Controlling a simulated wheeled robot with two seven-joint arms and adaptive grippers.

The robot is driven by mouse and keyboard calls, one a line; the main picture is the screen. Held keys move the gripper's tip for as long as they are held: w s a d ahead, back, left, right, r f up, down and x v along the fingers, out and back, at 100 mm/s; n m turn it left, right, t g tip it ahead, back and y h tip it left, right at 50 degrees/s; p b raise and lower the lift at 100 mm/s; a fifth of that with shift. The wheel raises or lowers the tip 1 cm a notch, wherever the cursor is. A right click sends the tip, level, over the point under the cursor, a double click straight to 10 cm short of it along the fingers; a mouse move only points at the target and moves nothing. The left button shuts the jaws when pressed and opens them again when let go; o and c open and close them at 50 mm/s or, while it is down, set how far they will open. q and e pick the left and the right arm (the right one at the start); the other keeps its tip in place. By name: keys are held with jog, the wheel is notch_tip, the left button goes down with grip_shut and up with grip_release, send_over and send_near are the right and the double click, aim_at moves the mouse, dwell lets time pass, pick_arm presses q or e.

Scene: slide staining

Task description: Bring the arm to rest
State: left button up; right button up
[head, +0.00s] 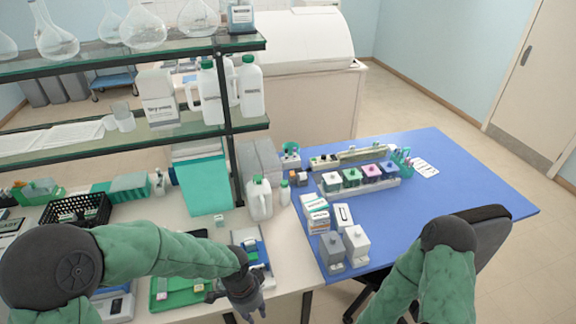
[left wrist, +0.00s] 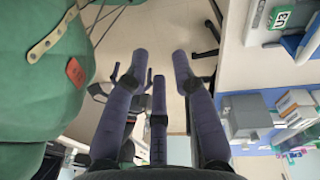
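My left arm comes in from the left over the white bench. My left gripper (head: 245,300) hangs near the bench's front edge, beside a small blue-and-white device (head: 250,240). In the left wrist view its fingers (left wrist: 160,62) are spread apart with nothing between them, and floor shows beyond. My right arm (head: 440,270) comes up at the lower right. Its gripper is out of view.
A green tray (head: 180,292) lies on the white bench by my left forearm. A glass shelf (head: 130,140) with bottles and flasks stands behind. Staining jars (head: 352,177) and grey-white containers (head: 356,245) stand on the blue table (head: 450,180). Its right part is clear.

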pick_arm(q)
jog(key=s+f+n+b, duration=0.2)
jog(key=f+n+b, duration=0.1)
jog(key=f, duration=0.7)
jog(key=s+f+n+h+b, duration=0.1)
jog(key=s+f+n+b, duration=0.2)
jog(key=f+n, duration=0.3)
jog(key=s+f+n+t+h+b, duration=0.1)
jog(key=f+n, duration=0.4)
jog(key=f, duration=0.9)
jog(key=s+b, duration=0.1)
jog(key=b, duration=0.1)
jog(key=shift+s+a+f+b, duration=0.2)
jog(key=shift+a+b, duration=0.1)
jog(key=shift+a, duration=0.1)
